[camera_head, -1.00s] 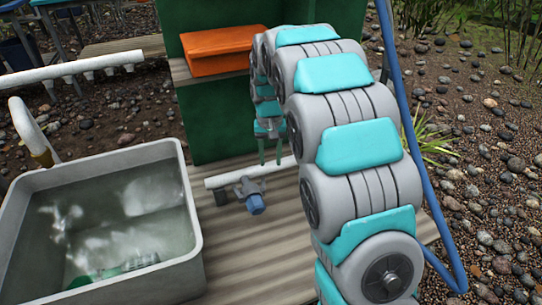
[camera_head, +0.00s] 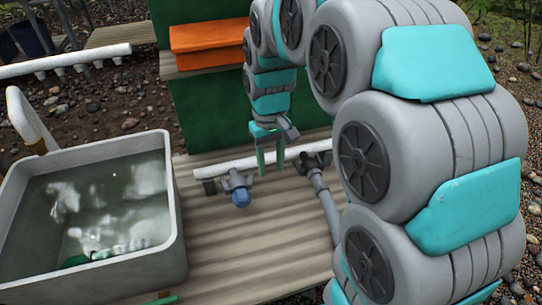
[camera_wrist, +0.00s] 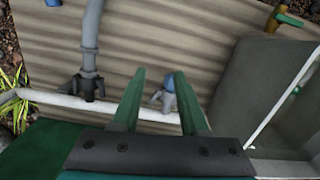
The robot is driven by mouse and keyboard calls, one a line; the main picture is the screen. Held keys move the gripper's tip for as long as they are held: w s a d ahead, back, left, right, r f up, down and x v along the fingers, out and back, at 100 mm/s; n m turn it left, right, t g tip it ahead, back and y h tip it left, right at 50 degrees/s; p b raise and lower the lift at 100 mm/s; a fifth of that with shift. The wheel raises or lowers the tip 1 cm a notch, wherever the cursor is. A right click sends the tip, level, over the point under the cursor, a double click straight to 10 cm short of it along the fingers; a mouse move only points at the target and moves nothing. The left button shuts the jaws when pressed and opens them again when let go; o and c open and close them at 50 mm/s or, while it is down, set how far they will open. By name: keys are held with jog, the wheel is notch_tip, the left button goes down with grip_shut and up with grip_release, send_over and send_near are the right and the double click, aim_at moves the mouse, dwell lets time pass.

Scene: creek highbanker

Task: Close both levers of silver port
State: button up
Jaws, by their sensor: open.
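A white pipe (camera_head: 225,169) lies low along the far edge of the corrugated deck. On it sits a grey fitting with a blue cap (camera_head: 240,197), also in the wrist view (camera_wrist: 169,84). To its right, a dark grey coupling (camera_head: 312,161) joins a grey hose (camera_head: 326,205); the coupling also shows in the wrist view (camera_wrist: 88,86). I cannot tell which fitting is the silver port, nor how its levers stand. My gripper (camera_head: 271,167) is open and empty, its green fingers pointing down between the two fittings; they flank the blue-capped fitting in the wrist view (camera_wrist: 160,75).
A grey tub of water (camera_head: 180,235) stands left on the deck (camera_head: 235,255). A green cabinet (camera_head: 215,110) with an orange box (camera_head: 205,45) rises behind the pipe. My arm covers much of the right side. Open deck lies in front of the fittings.

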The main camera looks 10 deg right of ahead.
jog(key=shift+s+r, duration=0.1)
jog(key=shift+s, duration=0.15)
jog(key=m+b, duration=0.3)
jog(key=m, duration=0.2)
send_over(251, 173)
jog(key=shift+t, duration=0.4)
notch_tip(251, 173, down, 13)
jog(key=shift+s+r, duration=0.1)
jog(key=shift+m, duration=0.3)
notch_tip(251, 173, down, 8)
jog(key=shift+b, duration=0.55)
grip_shut()
